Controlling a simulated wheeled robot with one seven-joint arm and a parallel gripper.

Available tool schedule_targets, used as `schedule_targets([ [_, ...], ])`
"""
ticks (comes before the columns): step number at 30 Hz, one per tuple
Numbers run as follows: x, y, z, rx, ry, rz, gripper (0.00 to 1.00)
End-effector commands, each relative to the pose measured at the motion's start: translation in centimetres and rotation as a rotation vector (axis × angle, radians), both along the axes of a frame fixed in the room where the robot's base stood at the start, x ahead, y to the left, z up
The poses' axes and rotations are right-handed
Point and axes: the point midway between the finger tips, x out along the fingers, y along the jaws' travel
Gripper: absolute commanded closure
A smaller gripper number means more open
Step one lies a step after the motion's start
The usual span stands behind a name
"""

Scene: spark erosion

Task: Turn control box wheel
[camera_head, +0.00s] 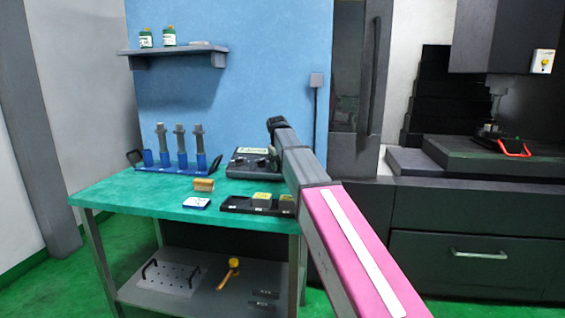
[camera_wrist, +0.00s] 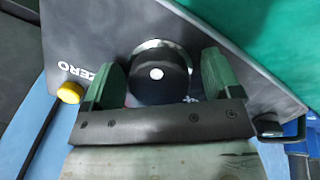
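The control box (camera_head: 243,165) is a dark grey box at the back right of the green bench in the head view. Its grey face (camera_wrist: 90,30) fills much of the wrist view, with the word ZERO and a yellow knob (camera_wrist: 70,92). The control box wheel (camera_wrist: 158,75) is black with a white dot and a silver ring behind it. My gripper (camera_wrist: 161,64) is open, with one green finger on each side of the wheel. A gap shows at the right finger; I cannot tell whether the left finger touches. In the head view my arm hides the gripper and wheel.
On the bench (camera_head: 120,190) stand a blue rack (camera_head: 180,165) with grey holders, a brush (camera_head: 204,184), a white-and-blue item (camera_head: 196,203) and a black tray (camera_head: 235,204). A shelf (camera_head: 175,52) hangs above. A large dark machine (camera_head: 480,215) stands at the right.

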Motion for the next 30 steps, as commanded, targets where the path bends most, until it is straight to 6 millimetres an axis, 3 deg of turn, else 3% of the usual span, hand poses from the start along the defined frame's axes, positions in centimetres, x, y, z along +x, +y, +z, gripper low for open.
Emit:
schedule_targets([
  [11, 0.0, 0.3, 1.4, 0.001, -0.008, 0.001, 0.16],
  [24, -1.9, 1.4, 8.6, 0.001, -0.006, 0.001, 0.16],
  [30, -2.4, 1.6, 10.2, 0.001, -0.004, 0.0, 0.16],
])
